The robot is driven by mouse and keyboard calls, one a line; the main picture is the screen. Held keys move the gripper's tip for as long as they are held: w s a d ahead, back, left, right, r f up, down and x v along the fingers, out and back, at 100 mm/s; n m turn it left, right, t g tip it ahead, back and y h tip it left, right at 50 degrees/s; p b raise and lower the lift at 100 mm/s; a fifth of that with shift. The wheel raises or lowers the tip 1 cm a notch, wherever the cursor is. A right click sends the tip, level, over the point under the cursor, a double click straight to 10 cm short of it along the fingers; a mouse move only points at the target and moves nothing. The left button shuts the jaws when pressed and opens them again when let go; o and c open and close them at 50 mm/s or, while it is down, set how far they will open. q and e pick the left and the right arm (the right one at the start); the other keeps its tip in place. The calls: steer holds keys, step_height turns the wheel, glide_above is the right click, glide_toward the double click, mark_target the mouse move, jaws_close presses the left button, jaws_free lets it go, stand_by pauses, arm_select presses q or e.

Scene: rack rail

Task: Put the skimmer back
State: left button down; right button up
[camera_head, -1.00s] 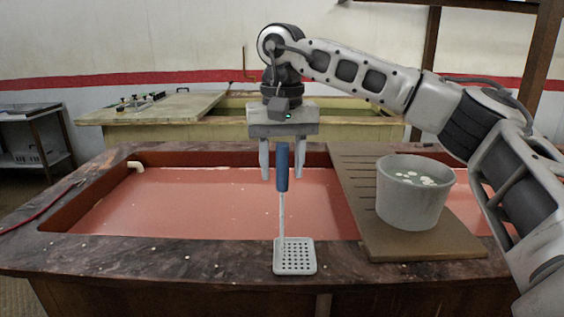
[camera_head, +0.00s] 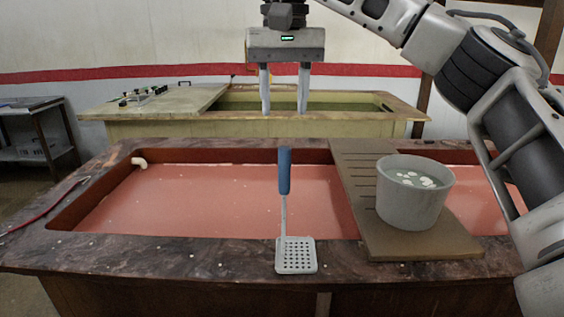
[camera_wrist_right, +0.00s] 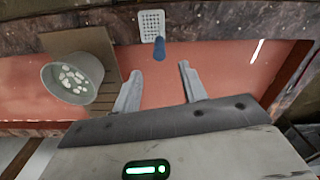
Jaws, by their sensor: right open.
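The skimmer has a blue handle (camera_head: 284,171) and a light grey perforated square head (camera_head: 296,255). In the right wrist view the skimmer's blue handle (camera_wrist_right: 159,48) shows beyond the fingertips. My right gripper (camera_head: 284,112) is open and empty, raised above the handle and apart from it. In the right wrist view its two fingers (camera_wrist_right: 160,70) are spread with nothing between them. My left gripper is not in view.
A stone-rimmed basin (camera_head: 150,250) holds reddish liquid. A slotted board (camera_head: 372,240) lies across its right part, bearing a grey bucket (camera_head: 412,205) with white pieces inside. A second, yellowish tank (camera_head: 170,130) stands behind. A side table (camera_head: 35,128) is at the left.

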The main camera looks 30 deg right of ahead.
steer(key=a+f+m+g+y, duration=0.25)
steer(key=a+f+y, duration=0.45)
steer(key=a+f, duration=1.05)
steer(key=s+a+m+y, duration=0.3)
steer(key=a+m+y, duration=0.3)
steer(key=a, duration=0.2)
steer(key=s+a+m+y, duration=0.4)
steer(key=a+m+y, duration=0.3)
steer(key=a, duration=0.1)
steer(key=w+d+f+n+t+h, duration=0.1)
steer(key=d+f+n+t+h, duration=0.35)
steer(key=n, duration=0.75)
steer(key=d+f+n+t+h, duration=0.25)
steer(key=f+n+t, duration=0.45)
steer(key=n, duration=0.5)
steer(key=w+d+f+n+t+h, duration=0.1)
steer(key=d+f+n+t+h, duration=0.3)
steer(key=n+t, duration=0.55)
steer(key=s+d+f+m+g+h, duration=0.3)
steer(key=s+d+f+m+g, duration=0.1)
steer(key=s+f, duration=0.3)
steer(key=s+d+f+m+g+h, duration=0.3)
steer(key=s+d+f+m, duration=0.3)
steer(key=f, duration=0.4)
steer(key=shift+s+f+m+g, duration=0.25)
steer(key=shift+s+m+g, duration=0.25)
steer(key=shift+s+g, duration=0.3)
